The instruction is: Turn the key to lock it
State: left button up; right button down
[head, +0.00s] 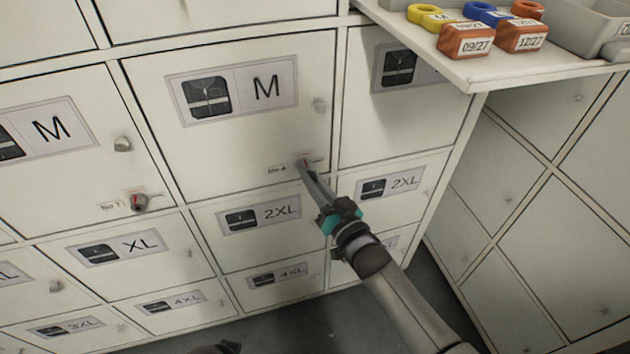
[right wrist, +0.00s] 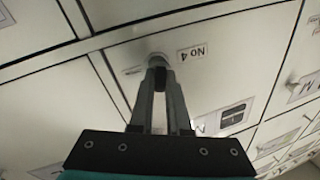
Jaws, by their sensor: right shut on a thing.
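The key (head: 304,162) sits in the lock at the lower right of the M locker door (head: 230,130), beside a small "No 4" label. My right gripper (head: 307,170) reaches up to it and is shut on the key. In the right wrist view the two fingers (right wrist: 158,75) meet at the round lock (right wrist: 157,58), and the fingers hide most of the key. The locker door looks closed. How far the key is turned cannot be made out. My left gripper is not in view.
Another lock with a key (head: 138,202) is on the M door to the left, marked "No 7". A shelf (head: 480,75) with coloured tagged items and a grey bin (head: 590,30) juts out at the upper right. More lockers surround the door.

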jog(key=shift+w+a+r, duration=0.1)
jog(key=shift+a+r, duration=0.15)
jog(key=shift+r, duration=0.1)
jog(key=c, duration=0.8)
grip_release()
jog(key=shift+d+f, duration=0.1)
jog(key=shift+d, duration=0.05)
jog(key=shift+c, duration=1.4)
jog(key=o, duration=0.3)
jog(key=shift+d, duration=0.1)
jog(key=shift+s+d+f+p, duration=0.1)
jog(key=shift+s+f+p, duration=0.05)
jog(key=shift+s+p, duration=0.15)
